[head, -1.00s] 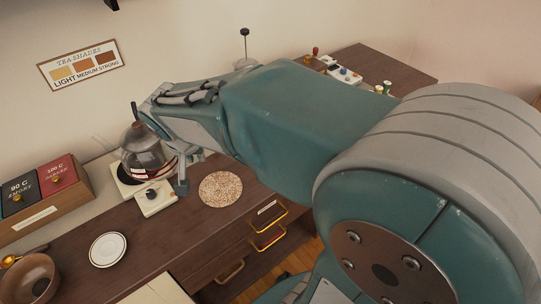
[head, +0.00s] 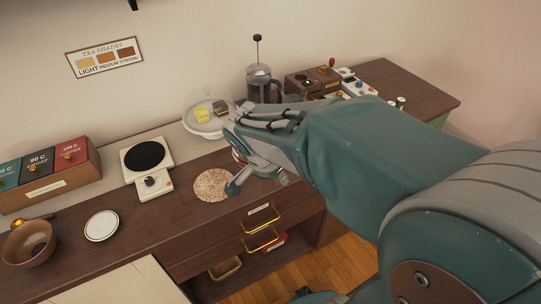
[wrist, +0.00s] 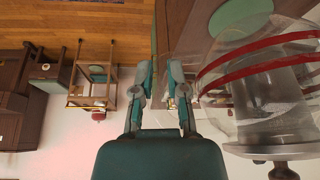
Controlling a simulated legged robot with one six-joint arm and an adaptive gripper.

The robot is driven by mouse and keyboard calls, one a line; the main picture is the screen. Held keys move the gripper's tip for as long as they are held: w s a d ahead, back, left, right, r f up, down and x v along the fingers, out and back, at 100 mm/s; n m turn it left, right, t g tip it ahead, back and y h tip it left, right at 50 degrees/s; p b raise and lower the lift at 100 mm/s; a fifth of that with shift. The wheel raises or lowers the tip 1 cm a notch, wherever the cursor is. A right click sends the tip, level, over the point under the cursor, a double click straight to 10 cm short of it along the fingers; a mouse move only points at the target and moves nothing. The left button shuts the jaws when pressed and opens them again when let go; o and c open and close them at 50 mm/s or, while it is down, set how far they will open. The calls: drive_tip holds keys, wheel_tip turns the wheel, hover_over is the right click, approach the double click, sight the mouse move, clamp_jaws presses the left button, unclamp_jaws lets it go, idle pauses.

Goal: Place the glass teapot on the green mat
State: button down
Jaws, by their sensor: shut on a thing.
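The glass teapot (wrist: 265,95), clear with red bands, fills the right of the wrist view beside my gripper (wrist: 160,88). My fingers are closed on its clear handle, which is hard to make out. In the head view a sliver of the teapot (head: 237,156) with red bands shows behind my gripper (head: 258,178), above the counter; the rest is hidden by my arm. A green rounded patch (wrist: 240,18), which looks like the green mat, shows at the top right of the wrist view. I cannot make out the mat in the head view.
A hot plate (head: 145,155) stands bare. A speckled round mat (head: 213,185) and a white saucer (head: 101,226) lie on the counter (head: 140,222). A glass-domed dish (head: 198,127) and a French press (head: 259,82) stand near the wall.

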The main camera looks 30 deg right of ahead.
drive_tip(key=w+d+f, duration=0.4)
drive_tip(key=w+f, duration=0.1)
drive_tip(key=w+d+f, duration=0.2)
drive_tip(key=w+f, duration=0.1)
drive_tip(key=shift+w+d, duration=0.15)
drive_tip(key=shift+d, duration=0.2)
drive_tip(key=shift+w+d+f, duration=0.1)
drive_tip(key=shift+f, duration=0.8)
drive_tip(key=shift+w+d+f, duration=0.1)
drive_tip(key=shift+f, duration=0.8)
drive_tip(key=shift+f, duration=0.1)
drive_tip(key=c, duration=0.7)
unclamp_jaws()
drive_tip(key=shift+o, duration=0.2)
